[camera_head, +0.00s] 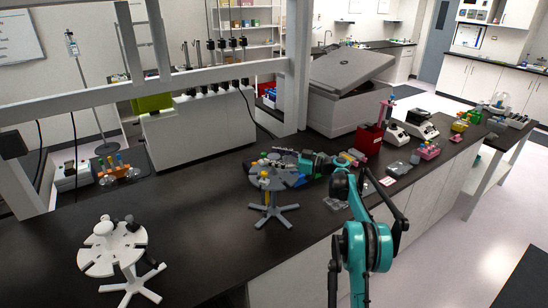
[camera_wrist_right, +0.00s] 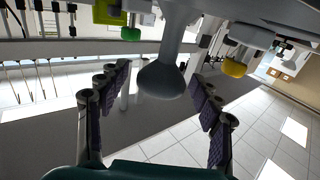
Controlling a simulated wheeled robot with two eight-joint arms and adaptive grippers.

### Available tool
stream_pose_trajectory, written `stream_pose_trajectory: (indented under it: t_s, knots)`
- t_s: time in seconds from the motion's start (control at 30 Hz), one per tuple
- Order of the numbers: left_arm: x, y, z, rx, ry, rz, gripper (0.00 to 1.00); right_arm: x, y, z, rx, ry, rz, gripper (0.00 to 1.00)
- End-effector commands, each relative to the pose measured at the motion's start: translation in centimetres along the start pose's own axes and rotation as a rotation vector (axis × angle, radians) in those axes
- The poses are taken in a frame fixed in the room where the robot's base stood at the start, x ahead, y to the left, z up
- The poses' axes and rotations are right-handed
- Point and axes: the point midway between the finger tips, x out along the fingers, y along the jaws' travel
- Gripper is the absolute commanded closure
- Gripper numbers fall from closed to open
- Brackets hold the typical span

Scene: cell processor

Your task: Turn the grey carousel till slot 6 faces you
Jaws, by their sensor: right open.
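The grey carousel (camera_head: 268,181) stands on its splayed foot on the dark bench, in the middle of the head view. Small yellow and dark pieces sit on its disc; slot numbers are too small to read. My right gripper (camera_head: 291,158) is at the disc's far right side, partly hidden by small things around it. In the right wrist view the right gripper (camera_wrist_right: 160,92) is open, its fingers spread either side of a rounded grey piece (camera_wrist_right: 163,78) without visibly gripping it. A green knob (camera_wrist_right: 131,34) and a yellow knob (camera_wrist_right: 234,68) show beyond. My left gripper is not in view.
A white carousel (camera_head: 112,250) stands at the front left. A red device (camera_head: 369,139) and a large grey machine (camera_head: 342,95) stand behind at the right. A grey frame post (camera_head: 299,65) rises behind the carousel. The bench between the two carousels is clear.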

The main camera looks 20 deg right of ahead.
Motion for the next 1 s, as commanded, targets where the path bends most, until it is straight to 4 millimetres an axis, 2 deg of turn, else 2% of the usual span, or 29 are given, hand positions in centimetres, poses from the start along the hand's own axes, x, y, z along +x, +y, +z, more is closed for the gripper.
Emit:
stream_pose_trajectory:
  t_s: [0.17,0.4,0.53,0.73,1.0]
  knots:
    - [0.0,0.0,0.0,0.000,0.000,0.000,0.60,-2.7,0.1,0.0,0.000,0.000,0.004,0.35]
    - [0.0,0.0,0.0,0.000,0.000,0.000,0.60,-8.1,0.2,0.0,0.000,0.000,0.005,0.35]
    - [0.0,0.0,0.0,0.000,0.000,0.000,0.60,-10.2,0.2,0.0,0.001,0.001,0.005,0.35]
    - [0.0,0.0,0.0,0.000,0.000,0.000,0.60,-11.8,0.1,0.0,0.001,0.001,0.003,0.35]
    - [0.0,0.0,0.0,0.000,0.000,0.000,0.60,-11.9,0.1,0.0,0.001,0.001,0.002,0.35]
